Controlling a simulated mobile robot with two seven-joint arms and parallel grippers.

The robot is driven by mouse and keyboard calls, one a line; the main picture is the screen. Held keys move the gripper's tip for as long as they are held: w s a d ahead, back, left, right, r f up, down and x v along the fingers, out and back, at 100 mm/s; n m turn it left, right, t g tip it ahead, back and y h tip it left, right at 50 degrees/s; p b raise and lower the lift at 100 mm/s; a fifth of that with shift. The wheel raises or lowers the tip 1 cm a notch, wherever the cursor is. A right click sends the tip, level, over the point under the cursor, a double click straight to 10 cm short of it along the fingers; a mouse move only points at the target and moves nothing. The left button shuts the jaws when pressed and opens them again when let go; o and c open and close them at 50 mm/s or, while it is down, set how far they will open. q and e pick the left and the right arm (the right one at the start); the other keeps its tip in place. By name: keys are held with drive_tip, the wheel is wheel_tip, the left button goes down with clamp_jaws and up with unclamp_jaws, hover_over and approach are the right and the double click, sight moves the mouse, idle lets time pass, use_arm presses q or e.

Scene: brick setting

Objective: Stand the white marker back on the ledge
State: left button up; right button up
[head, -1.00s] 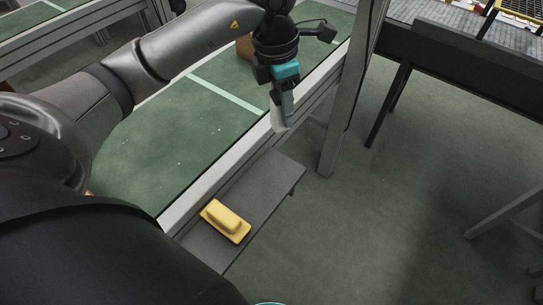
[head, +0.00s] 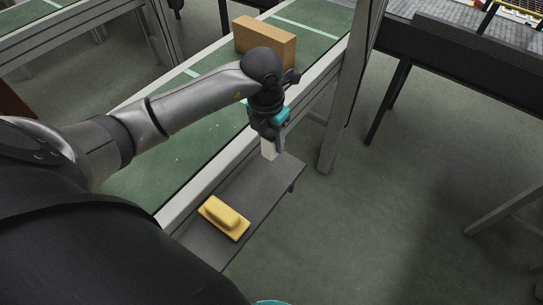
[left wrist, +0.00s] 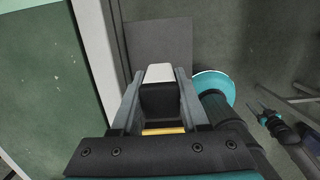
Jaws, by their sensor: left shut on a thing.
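The white marker (head: 268,149) is between the fingers of my left gripper (head: 272,144), which is shut on it. It looks roughly upright over the far part of the grey ledge (head: 255,189). Whether its lower end touches the ledge I cannot tell. In the left wrist view the white marker (left wrist: 159,73) shows as a pale block with a dark part below, between the two fingers. My right gripper (left wrist: 262,113) seems to show small at the right of that view, too small to read.
A yellow block-like eraser (head: 225,217) lies on the near part of the ledge. A brown box (head: 265,40) stands on the green conveyor (head: 150,165) behind. A grey post (head: 350,95) rises right of the ledge. The ledge between eraser and gripper is clear.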

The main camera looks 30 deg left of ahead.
sight(268, 134)
use_arm(q)
drive_tip(key=shift+f+b, duration=0.45)
drive_tip(key=shift+f, duration=2.85)
drive_tip(key=shift+f, duration=0.15)
drive_tip(key=o, duration=1.1)
drive_tip(key=shift+c, duration=0.2)
drive_tip(key=shift+r, duration=0.4)
drive_tip(key=r, duration=0.3)
drive_tip(key=s+r+p, duration=0.1)
drive_tip(key=r, duration=0.3)
drive_tip(key=r+p, duration=0.1)
drive_tip(key=r, duration=0.3)
drive_tip(key=shift+s+a+r, duration=0.1)
drive_tip(key=shift+s+r, duration=0.15)
